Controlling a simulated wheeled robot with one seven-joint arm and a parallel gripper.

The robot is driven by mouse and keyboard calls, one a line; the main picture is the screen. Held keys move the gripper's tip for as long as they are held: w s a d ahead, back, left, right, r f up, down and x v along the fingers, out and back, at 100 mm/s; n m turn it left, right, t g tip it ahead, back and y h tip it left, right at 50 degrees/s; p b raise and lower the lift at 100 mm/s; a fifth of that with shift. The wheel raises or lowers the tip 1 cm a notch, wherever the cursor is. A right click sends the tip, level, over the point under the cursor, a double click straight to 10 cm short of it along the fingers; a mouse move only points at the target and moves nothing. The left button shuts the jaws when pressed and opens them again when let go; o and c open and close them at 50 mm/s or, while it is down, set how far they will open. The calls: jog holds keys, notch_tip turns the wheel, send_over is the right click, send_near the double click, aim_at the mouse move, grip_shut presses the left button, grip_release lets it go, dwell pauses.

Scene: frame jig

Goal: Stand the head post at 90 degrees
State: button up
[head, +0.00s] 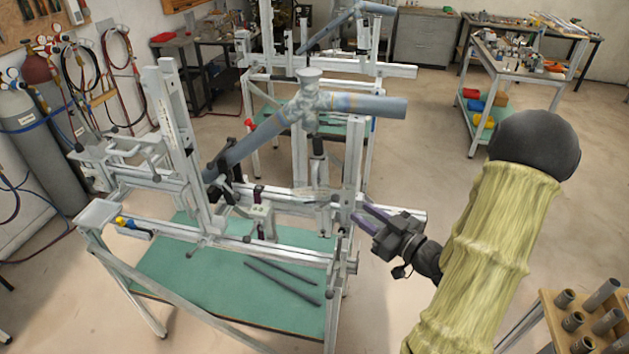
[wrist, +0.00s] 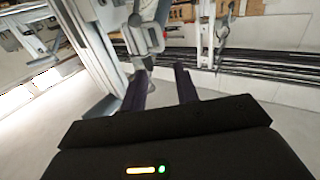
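The frame jig (head: 180,225) stands at the centre left of the head view. A tall pale metal post (head: 174,130) rises at its left and leans slightly in the picture. Another upright post (head: 354,150) stands at its right; I cannot tell for sure which is the head post. My gripper (head: 362,215) is just right of the right post's lower part, fingers pointing left. In the wrist view, my gripper (wrist: 160,78) has its two dark purple fingers apart with nothing held. A grey jig part (wrist: 142,38) shows beyond the fingertips; contact cannot be told.
Blue-grey tubes (head: 372,106) joined at a lug (head: 308,95) sit above the jig. Dark rods (head: 282,284) lie on its green shelf (head: 200,275). A second jig (head: 385,70) stands behind. A wooden rack of tubes (head: 566,325) is at lower right.

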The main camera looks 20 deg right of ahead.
aim_at(316, 182)
jog(key=shift+w, duration=0.1)
jog(key=p+x, duration=0.7)
jog(key=x, duration=0.9)
jog(key=shift+r, duration=0.15)
jog(key=shift+w+a, duration=0.25)
jog(key=shift+w, duration=0.35)
grip_shut()
